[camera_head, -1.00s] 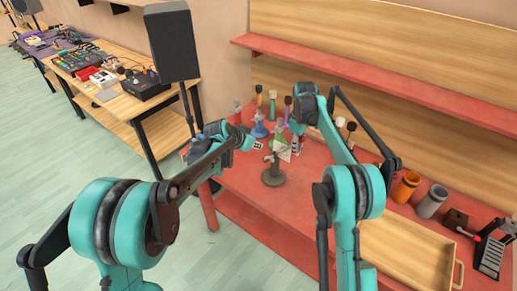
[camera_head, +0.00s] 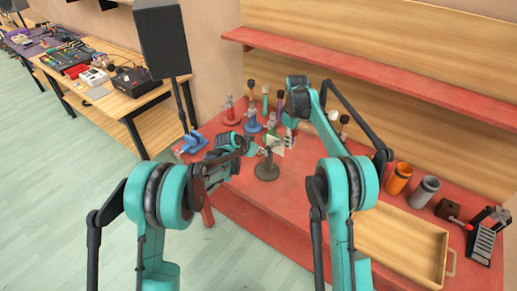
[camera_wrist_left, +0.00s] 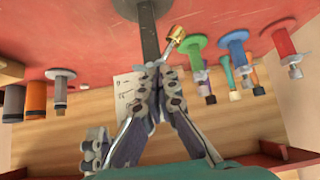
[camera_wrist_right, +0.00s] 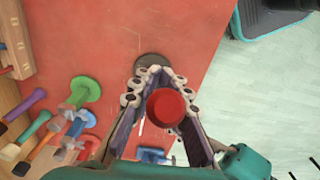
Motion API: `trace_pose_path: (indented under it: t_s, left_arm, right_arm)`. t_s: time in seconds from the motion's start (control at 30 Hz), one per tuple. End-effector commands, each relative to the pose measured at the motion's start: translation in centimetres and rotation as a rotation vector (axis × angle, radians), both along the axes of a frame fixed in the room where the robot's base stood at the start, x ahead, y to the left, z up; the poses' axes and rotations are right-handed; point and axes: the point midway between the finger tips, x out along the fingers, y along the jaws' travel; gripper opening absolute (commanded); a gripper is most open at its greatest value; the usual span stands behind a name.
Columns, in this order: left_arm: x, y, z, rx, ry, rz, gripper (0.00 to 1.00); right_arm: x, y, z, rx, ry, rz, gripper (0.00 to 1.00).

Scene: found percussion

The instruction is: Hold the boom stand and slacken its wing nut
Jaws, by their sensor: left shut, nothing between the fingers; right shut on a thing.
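The boom stand (camera_head: 267,170) stands upright on the red bench, with a dark round base and post. In the left wrist view, its post (camera_wrist_left: 148,38) runs beside a brass wing nut (camera_wrist_left: 178,34). My left gripper (camera_wrist_left: 160,68) is shut and empty, its tips close to the post and just short of the wing nut; contact is unclear. My right gripper (camera_wrist_right: 155,75) reaches down from above and is shut around the stand's upper part, whose red round top (camera_wrist_right: 165,107) shows between the fingers. The stand's base (camera_wrist_right: 152,60) shows beyond the fingertips. The fingers partly hide the post.
Several coloured stands, including a blue one (camera_head: 194,143), crowd the bench behind and left of the boom stand. A wooden tray (camera_head: 400,240), an orange cup (camera_head: 398,180) and a grey cup (camera_head: 426,191) lie right. A black speaker (camera_head: 162,42) stands left. Bench space before the stand is clear.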

Motion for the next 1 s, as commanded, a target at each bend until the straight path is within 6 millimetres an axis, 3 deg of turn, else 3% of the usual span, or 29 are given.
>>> trace_pose_path:
  t_s: [1.0]
  left_arm:
    - [0.34,0.42,-0.25,-0.123,0.093,0.001,0.00]
  right_arm:
    - [0.00,0.02,0.00,0.000,0.000,0.000,0.00]
